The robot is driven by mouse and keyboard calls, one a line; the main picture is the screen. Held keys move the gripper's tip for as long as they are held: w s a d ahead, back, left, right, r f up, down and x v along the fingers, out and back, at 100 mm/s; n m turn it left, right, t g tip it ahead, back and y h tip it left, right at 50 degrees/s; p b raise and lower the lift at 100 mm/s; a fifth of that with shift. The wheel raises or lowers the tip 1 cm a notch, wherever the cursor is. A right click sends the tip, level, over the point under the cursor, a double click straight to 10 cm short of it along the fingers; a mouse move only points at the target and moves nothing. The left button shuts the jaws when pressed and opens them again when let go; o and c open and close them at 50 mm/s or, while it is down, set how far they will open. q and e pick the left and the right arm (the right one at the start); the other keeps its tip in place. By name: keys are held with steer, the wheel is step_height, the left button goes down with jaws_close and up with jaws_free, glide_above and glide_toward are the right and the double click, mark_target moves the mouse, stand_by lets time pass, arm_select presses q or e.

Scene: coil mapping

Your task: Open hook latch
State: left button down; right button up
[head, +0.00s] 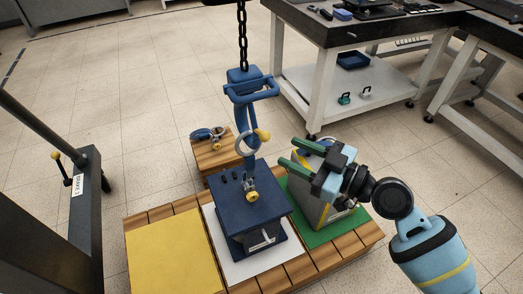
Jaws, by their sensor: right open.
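A blue hook (250,87) hangs on a black chain above a dark blue box (240,227). A pale curved piece and a small yellow knob (263,135) show at its lower part. I cannot tell whether the hook's latch is open or shut. A lifting eye with a yellow part (252,196) sits on the box top, just below the hook. My right gripper (289,153) is open and empty, to the right of the hook. Its two green fingers point left toward the yellow knob, with a small gap between. My left gripper is out of view.
The box stands on a white mat on a wooden pallet (160,212), between a yellow mat (172,258) and a green mat (310,236). A grey-and-yellow box (338,213) stands partly behind my right gripper. A dark post frame (85,205) is at left; workbenches (312,50) are behind.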

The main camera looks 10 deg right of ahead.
mark_target(269, 135)
steer(key=shift+n+y, duration=0.3)
steer(key=x, duration=0.3)
steer(key=r+p+x, duration=0.1)
steer(key=x, duration=0.3)
steer(key=shift+r, duration=0.25)
steer(key=shift+w+a, duration=0.2)
steer(key=shift+a, duration=0.25)
steer(key=shift+f, duration=0.1)
jaws_close()
